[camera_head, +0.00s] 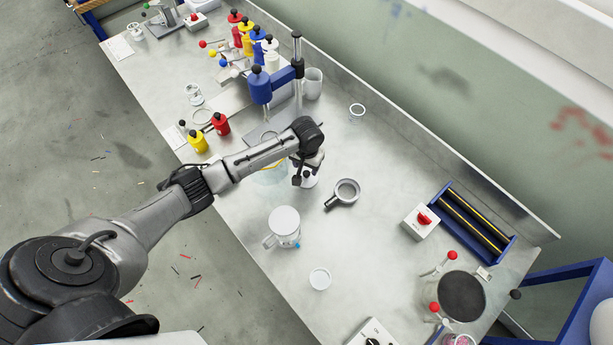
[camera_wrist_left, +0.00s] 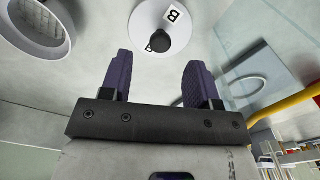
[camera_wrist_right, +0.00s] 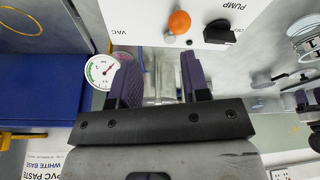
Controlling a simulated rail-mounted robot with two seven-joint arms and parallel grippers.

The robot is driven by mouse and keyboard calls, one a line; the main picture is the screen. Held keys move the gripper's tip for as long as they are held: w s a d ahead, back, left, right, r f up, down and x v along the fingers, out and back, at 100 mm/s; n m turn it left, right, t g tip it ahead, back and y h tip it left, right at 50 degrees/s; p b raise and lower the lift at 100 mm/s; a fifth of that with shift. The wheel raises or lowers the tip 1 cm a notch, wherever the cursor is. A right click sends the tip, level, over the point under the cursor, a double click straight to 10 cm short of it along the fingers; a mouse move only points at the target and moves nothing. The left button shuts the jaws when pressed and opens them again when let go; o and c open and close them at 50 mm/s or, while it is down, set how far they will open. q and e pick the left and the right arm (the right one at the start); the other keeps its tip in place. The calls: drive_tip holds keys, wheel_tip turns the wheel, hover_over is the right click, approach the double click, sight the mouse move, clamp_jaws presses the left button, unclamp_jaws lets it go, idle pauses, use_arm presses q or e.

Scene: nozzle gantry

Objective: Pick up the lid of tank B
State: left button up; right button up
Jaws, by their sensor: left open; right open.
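The lid of tank B (camera_wrist_left: 160,22) is a white disc with a black knob (camera_wrist_left: 158,41) and a "B" label, just ahead of my left gripper in the left wrist view. My left gripper (camera_wrist_left: 158,80) is open, its purple fingers apart and empty, with the knob beyond the gap between the tips. In the head view my left gripper (camera_head: 308,168) is over a white object (camera_head: 309,181), partly hidden by it. I cannot tell what the lid rests on. My right gripper (camera_wrist_right: 158,80) is open and shows only in its own wrist view.
A clear vessel (camera_wrist_left: 245,55) and yellow tube (camera_wrist_left: 293,105) are right of the lid. A strainer (camera_head: 346,190) and a white-topped jug (camera_head: 284,222) stand nearby on the metal bench. A blue-armed stand (camera_head: 262,85) is behind. A gauge (camera_wrist_right: 102,70) and pump panel (camera_wrist_right: 190,15) face my right gripper.

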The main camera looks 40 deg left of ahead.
sight(307, 173)
use_arm(q)
drive_tip(key=shift+f, duration=2.75)
drive_tip(key=shift+c, duration=0.4)
drive_tip(key=c, duration=0.9)
